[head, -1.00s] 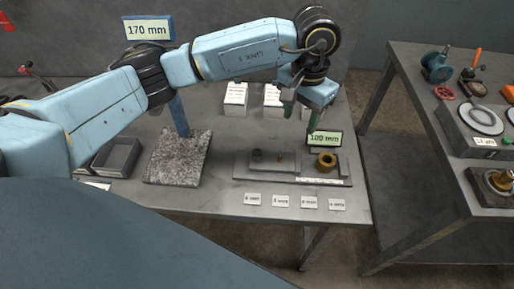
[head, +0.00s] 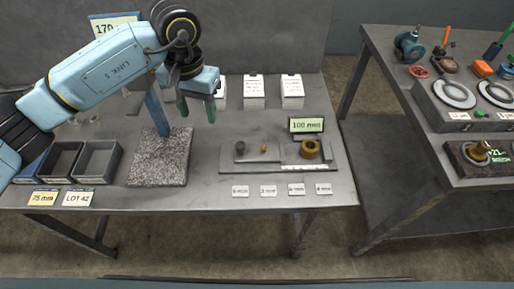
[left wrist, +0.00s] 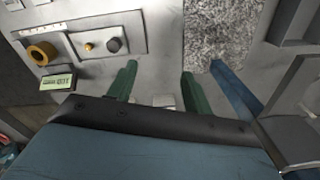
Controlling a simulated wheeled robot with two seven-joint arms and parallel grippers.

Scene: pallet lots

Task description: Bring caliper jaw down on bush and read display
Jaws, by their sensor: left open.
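The brass bush (head: 309,149) sits upright on a grey fixture plate (head: 232,168), and in the left wrist view (left wrist: 42,53). A green display (head: 306,125) behind it reads 100 mm. A blue post (head: 156,112) stands on a speckled granite slab (head: 160,176); a display (head: 104,28) above it shows 170, partly covered by my arm. I cannot tell which part is the caliper jaw. My left gripper (head: 197,108) is open and empty, its green fingers pointing down just right of the post, apart from the bush. It also shows in the left wrist view (left wrist: 160,70). My right gripper is out of view.
A dark grey cylinder (head: 240,148) and a small brass piece (head: 264,148) stand on the plate. Several small label cards lie in front. Grey bins (head: 97,160) stand left of the slab. White boxes (head: 254,92) stand behind. A second bench (head: 395,165) is at right.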

